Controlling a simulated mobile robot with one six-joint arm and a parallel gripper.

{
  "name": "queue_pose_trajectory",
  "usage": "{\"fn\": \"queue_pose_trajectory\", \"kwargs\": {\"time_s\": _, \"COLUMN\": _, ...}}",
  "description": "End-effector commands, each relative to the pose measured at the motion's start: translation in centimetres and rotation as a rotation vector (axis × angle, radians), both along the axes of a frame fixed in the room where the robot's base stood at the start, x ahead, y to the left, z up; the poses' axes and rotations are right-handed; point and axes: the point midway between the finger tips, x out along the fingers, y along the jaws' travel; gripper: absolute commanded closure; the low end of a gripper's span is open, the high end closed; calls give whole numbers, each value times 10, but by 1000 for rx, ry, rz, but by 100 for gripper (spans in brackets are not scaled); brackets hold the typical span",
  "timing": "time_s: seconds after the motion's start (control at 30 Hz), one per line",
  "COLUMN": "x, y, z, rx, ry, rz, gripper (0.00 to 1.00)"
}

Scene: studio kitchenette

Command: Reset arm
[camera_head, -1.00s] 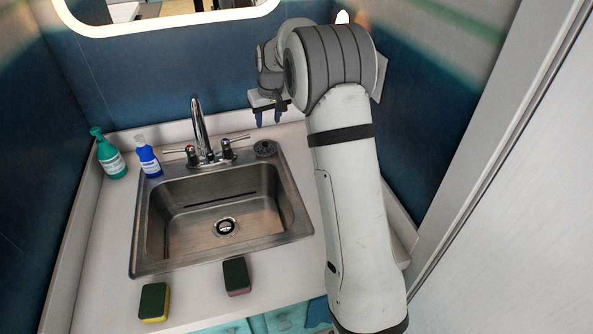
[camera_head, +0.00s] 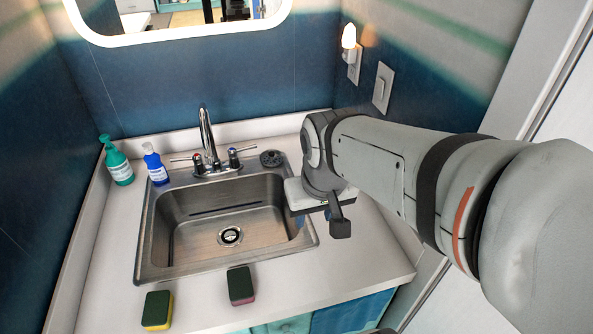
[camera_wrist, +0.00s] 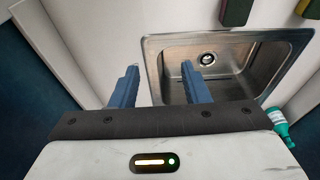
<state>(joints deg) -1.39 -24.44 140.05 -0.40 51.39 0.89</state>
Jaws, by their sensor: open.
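My gripper (camera_wrist: 159,75) is open and empty in the wrist view, its two blue fingers well apart with nothing between them. In the head view my arm reaches in from the right, and its wrist is above the right rim of the steel sink (camera_head: 163,272). The fingers are mostly hidden there behind the wrist. The sink also shows beyond the fingers in the wrist view (camera_wrist: 222,81).
A green bottle (camera_head: 119,166) and a blue bottle (camera_head: 156,169) stand left of the faucet (camera_head: 207,140). Two sponges (camera_head: 157,311) (camera_head: 240,286) lie on the front counter. The counter (camera_head: 345,268) is clear right of the sink. A mirror and walls bound the back.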

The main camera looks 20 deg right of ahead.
Motion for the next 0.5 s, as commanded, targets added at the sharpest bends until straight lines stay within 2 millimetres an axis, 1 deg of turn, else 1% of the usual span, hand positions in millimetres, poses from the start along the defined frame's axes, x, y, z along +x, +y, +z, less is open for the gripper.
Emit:
{"fn": "queue_pose_trajectory", "kwargs": {"time_s": 0.03, "x": -10, "y": -2, "z": -3, "rx": -1, "ry": -1, "rz": -2, "gripper": 58}}
{"fn": "queue_pose_trajectory", "kwargs": {"time_s": 0.1, "x": -18, "y": -6, "z": -6, "rx": -1, "ry": 0, "rz": -6, "gripper": 58}}
{"fn": "queue_pose_trajectory", "kwargs": {"time_s": 0.17, "x": -21, "y": -7, "z": -8, "rx": -1, "ry": 2, "rz": -8, "gripper": 58}}
{"fn": "queue_pose_trajectory", "kwargs": {"time_s": 0.5, "x": -22, "y": -6, "z": -8, "rx": -1, "ry": 2, "rz": -9, "gripper": 58}}
